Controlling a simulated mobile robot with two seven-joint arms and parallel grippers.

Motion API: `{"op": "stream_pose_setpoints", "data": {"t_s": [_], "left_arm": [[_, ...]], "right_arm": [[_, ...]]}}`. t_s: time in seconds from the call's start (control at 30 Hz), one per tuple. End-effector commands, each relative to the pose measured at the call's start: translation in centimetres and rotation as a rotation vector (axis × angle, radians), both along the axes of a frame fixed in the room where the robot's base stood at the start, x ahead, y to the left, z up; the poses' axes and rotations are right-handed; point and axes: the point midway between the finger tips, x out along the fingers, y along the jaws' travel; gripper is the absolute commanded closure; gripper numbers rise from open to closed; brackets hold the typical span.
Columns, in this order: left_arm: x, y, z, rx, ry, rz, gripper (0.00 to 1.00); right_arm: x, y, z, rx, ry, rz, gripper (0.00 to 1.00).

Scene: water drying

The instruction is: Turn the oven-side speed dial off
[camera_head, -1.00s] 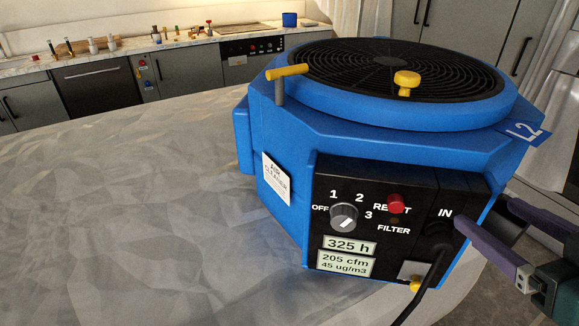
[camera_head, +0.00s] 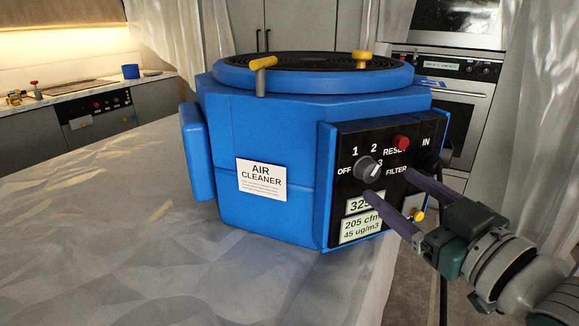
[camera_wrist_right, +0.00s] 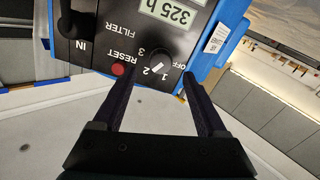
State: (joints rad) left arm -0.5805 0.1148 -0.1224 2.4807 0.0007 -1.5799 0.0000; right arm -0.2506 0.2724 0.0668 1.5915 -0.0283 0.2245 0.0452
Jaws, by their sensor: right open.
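A blue air cleaner (camera_head: 270,165) stands on a grey cloth-covered surface (camera_head: 90,230). Its black panel carries a grey speed dial (camera_head: 368,168) marked OFF, 1, 2 and 3. The dial also shows in the right wrist view (camera_wrist_right: 158,61). My right gripper (camera_head: 388,183) is open and empty in front of the panel, its fingertips just below and right of the dial in the head view. In the right wrist view the dial shows between the fingers; contact cannot be told. My left gripper is not in view.
A red reset button (camera_head: 401,142) sits right of the dial. Display labels (camera_head: 361,227) lie below it, and a yellow knob (camera_head: 418,216) is low on the panel. A cable plugs in under IN. A wall oven (camera_head: 465,105) stands behind at the right.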

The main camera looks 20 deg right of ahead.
Motion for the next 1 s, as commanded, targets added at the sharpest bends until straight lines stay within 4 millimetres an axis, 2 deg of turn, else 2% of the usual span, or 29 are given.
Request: {"op": "stream_pose_setpoints", "data": {"t_s": [0.1,0.3,0.67,1.0], "left_arm": [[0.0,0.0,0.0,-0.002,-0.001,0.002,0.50],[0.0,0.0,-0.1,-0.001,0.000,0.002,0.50],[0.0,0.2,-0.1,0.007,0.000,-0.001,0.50],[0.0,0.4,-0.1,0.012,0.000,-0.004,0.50]], "right_arm": [[2.2,0.0,0.1,-0.001,-0.001,-0.001,0.25],[4.3,0.0,0.0,0.000,0.001,0.000,0.25],[4.8,0.0,-0.1,0.000,0.002,-0.001,0.25],[4.8,0.0,-0.1,0.001,0.002,-0.001,0.64]]}}
